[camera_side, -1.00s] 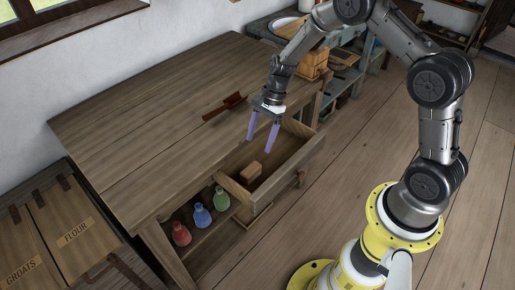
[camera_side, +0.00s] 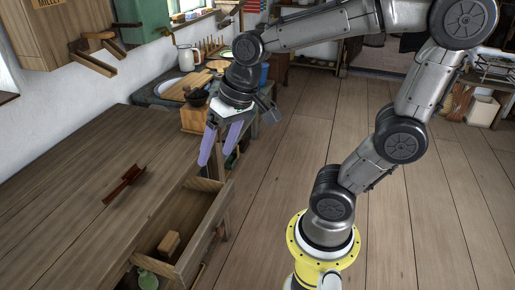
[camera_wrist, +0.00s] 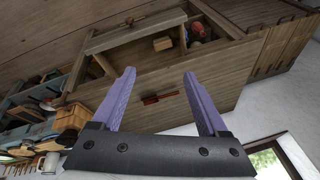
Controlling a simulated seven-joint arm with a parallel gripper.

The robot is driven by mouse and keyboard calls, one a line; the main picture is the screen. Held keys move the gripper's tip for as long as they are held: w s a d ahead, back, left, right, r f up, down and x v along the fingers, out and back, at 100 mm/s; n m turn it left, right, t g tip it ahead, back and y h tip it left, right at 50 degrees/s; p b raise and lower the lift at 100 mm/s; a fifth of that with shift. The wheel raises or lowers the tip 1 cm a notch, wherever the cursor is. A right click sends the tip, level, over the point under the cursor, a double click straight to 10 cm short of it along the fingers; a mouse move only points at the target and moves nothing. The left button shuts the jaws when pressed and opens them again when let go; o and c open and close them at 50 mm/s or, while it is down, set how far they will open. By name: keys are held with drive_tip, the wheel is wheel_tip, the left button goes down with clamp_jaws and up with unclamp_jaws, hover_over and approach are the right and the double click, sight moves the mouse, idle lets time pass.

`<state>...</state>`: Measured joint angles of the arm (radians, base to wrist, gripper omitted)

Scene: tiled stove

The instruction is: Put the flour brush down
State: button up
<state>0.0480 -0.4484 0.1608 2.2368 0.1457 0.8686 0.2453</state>
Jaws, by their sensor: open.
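A reddish-brown tool with a handle (camera_side: 124,186), which looks like the flour brush, lies flat on the wooden table top (camera_side: 60,200). It also shows in the wrist view (camera_wrist: 160,97), beyond the gap between my fingers. My gripper (camera_side: 216,158) is open and empty, with its purple fingers pointing down, to the right of the tool and apart from it. The wrist view shows the two fingers (camera_wrist: 160,73) spread with nothing between them. A small wooden block (camera_side: 169,244) lies in the open drawer (camera_side: 208,215).
The drawer sticks out from the table front, near my gripper. A wooden box (camera_side: 194,120) with a dark bowl (camera_side: 197,97) stands beyond the table. Much of the table top around the tool is clear.

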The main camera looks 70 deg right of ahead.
drive_tip(key=s+d+n+t+h, duration=0.1)
drive_tip(key=s+n, duration=0.3)
drive_tip(key=s, duration=0.4)
drive_tip(key=shift+s+d+r+t, duration=0.15)
drive_tip(key=shift+r+t, duration=0.25)
